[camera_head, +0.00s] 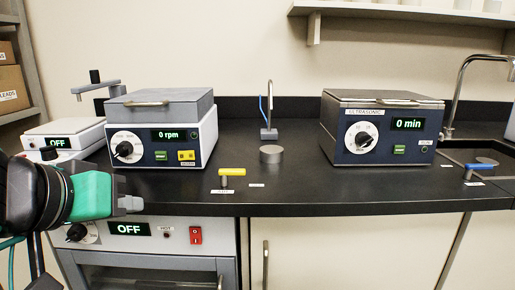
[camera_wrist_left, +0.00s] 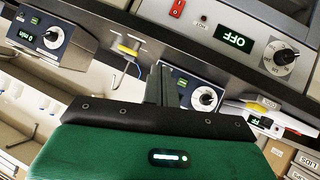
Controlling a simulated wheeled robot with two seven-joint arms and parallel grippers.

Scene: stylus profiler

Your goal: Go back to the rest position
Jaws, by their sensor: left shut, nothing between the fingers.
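My left gripper (camera_head: 130,204) comes in from the left in the head view, a green and black body with grey fingers. It is shut and empty, in front of the bench's front edge at the left. In the left wrist view its closed fingers (camera_wrist_left: 160,86) point toward the bench, and that picture is turned nearly upside down. My right gripper is in neither view.
On the black bench (camera_head: 300,192) stand a spin coater reading 0 rpm (camera_head: 160,130) and an ultrasonic bath reading 0 min (camera_head: 380,128). A yellow-handled valve (camera_head: 231,174) lies between them. An oven (camera_head: 150,235) reading OFF is below my gripper. Shelf boxes (camera_head: 10,90) stand far left.

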